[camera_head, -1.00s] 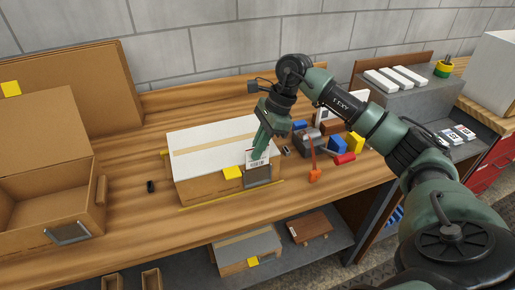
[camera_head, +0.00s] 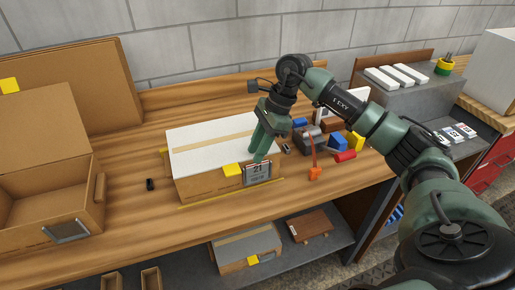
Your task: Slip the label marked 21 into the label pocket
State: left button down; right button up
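The white label marked 21 (camera_head: 257,169) sits upright in the grey-framed label pocket (camera_head: 258,183) on the front of the closed, white-topped cardboard box (camera_head: 205,188). Its red upper edge and number face me. My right gripper (camera_head: 259,158) is just above and behind the label's top edge, at the box's front right. Its two green fingers show apart, so it looks open. Whether a fingertip still touches the label is too small to tell. My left gripper is out of view.
A yellow tag (camera_head: 232,170) is beside the pocket. An open cardboard box (camera_head: 40,200) stands at left. Blocks, a red cylinder (camera_head: 345,156) and an orange-handled tool (camera_head: 314,173) lie right of the box. More labels (camera_head: 452,134) lie on the right shelf. The table's front edge is close.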

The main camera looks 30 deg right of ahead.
jog(key=b+v, duration=0.1)
jog(key=v, duration=0.6)
jog(key=shift+d+r+b, duration=0.2)
jog(key=shift+r+b, duration=0.15)
